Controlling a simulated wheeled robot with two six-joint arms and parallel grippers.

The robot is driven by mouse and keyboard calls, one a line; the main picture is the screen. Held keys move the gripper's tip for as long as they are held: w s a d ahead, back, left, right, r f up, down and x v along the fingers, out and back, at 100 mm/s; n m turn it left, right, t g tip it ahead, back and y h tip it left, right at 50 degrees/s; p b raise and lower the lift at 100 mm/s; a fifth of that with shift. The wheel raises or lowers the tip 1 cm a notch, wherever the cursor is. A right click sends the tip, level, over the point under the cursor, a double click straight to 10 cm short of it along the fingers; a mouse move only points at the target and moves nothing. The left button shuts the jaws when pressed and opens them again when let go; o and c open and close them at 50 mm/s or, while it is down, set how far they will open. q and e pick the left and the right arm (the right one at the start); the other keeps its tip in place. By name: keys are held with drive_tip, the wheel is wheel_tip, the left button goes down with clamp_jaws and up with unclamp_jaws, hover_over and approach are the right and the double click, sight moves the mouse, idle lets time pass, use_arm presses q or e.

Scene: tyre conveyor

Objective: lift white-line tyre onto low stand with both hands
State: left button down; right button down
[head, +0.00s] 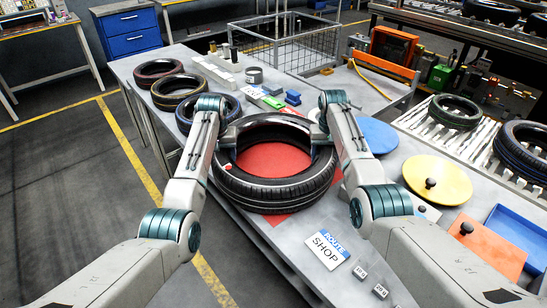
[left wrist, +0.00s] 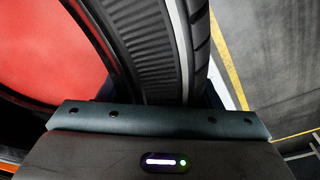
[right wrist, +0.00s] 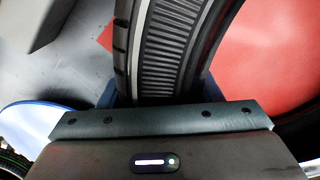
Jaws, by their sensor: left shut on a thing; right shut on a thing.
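A large black tyre (head: 275,195) is in the middle of the head view, roughly flat, over a red surface (head: 270,160) that shows through its hole. A thin pale line on the tyre shows in the left wrist view (left wrist: 170,50). My left gripper (head: 226,158) is shut on the tyre's left side, and my right gripper (head: 322,132) is shut on its right side. I cannot make out a low stand.
Three tyres with coloured lines (head: 180,90) lie at the back left of the table. A blue disc (head: 378,134), a yellow disc with a knob (head: 440,178) and an orange plate (head: 490,246) lie right. A ROUTE SHOP sign (head: 325,248) is in front. A wire basket (head: 285,45) stands behind.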

use_arm(q)
drive_tip(key=shift+w+r, duration=0.1)
drive_tip(key=shift+r, duration=0.2)
use_arm(e)
drive_tip(key=shift+w+r, duration=0.1)
drive_tip(key=shift+r, duration=0.2)
